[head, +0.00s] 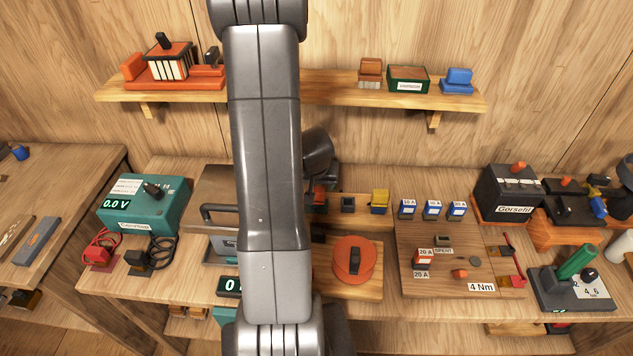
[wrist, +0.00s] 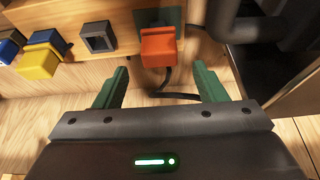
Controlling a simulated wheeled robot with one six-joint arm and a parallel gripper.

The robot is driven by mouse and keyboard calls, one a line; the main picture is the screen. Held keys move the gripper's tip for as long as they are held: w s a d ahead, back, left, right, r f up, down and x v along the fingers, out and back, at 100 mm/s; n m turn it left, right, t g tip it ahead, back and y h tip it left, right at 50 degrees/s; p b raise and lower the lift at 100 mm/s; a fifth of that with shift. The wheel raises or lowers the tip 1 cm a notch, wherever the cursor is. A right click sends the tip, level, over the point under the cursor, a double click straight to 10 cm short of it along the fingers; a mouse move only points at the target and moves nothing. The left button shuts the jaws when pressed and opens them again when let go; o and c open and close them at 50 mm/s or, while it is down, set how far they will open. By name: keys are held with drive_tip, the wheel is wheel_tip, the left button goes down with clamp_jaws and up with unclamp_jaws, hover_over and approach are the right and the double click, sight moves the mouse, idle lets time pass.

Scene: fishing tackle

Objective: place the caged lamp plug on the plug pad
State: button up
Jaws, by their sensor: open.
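An orange block-shaped plug (wrist: 158,48) with a black cable (wrist: 172,95) sits at the wooden rail in the wrist view. I take it for the caged lamp plug. It also shows beside my arm in the head view (head: 319,195). A dark green patch (wrist: 157,17) lies behind it. I cannot tell for certain which surface is the plug pad. My gripper (wrist: 160,84) is open and empty, its two green fingers apart, with the plug just beyond the fingertips and between their lines.
Beside the plug on the rail are a grey square socket (wrist: 97,37) and a yellow-and-blue block (wrist: 40,60). A dark lamp-like body (head: 318,150) stands behind. A red reel (head: 354,261) and a fuse board (head: 450,275) lie to the right, a teal meter (head: 145,208) left.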

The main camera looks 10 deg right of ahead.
drive_tip(key=shift+p+v, duration=0.5)
drive_tip(key=shift+v, duration=1.65)
